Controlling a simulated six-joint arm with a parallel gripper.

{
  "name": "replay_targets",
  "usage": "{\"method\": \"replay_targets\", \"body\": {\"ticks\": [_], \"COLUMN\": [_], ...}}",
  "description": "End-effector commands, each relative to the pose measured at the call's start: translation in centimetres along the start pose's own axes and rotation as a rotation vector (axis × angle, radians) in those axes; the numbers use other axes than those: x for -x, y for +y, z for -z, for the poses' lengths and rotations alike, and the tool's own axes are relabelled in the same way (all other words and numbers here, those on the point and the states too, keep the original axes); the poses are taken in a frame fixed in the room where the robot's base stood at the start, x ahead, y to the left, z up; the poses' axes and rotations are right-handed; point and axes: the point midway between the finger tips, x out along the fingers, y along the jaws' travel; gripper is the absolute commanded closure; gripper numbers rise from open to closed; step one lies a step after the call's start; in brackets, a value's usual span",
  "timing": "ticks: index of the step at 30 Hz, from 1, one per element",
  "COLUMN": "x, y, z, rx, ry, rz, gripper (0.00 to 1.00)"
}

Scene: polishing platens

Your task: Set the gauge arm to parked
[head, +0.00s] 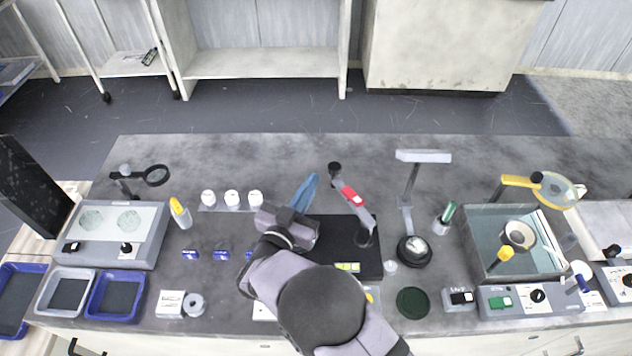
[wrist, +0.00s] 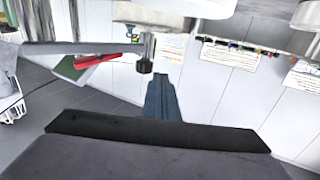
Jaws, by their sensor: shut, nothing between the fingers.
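The gauge arm (head: 350,194) is grey with a red grip and a round dark end. It runs from a pivot post at the right part of a black base plate (head: 345,222) up and left, past the plate's back edge. In the wrist view the gauge arm's red grip (wrist: 98,58) is at the left, and its dark-tipped end (wrist: 145,62) is near the fingertips. My gripper (head: 312,180) has blue fingers, shut and empty, just left of the arm's end, apparently with a small gap. The shut fingers also show in the wrist view (wrist: 161,80). My arm hides the plate's left part.
A lamp (head: 412,205) on a round black base stands right of the plate. Several white-capped jars (head: 231,198) stand left of my gripper. A basin (head: 515,240) with a yellow-framed magnifier (head: 540,187) is at the right. The bench behind the gauge arm is clear.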

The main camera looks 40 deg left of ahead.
Motion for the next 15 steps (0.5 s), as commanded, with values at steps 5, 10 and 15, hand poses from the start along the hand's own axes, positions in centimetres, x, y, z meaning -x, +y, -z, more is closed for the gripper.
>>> {"method": "replay_targets", "body": {"ticks": [5,10,15], "x": [3.5,6.5,8.8], "y": [-1.5,-2.7,-3.5], "z": [-0.3,-0.3,-0.2], "rx": [0.0,0.001,0.002], "ry": [0.0,-0.001,-0.001], "rz": [0.008,0.007,0.005], "gripper": [1.0,1.0,1.0]}}
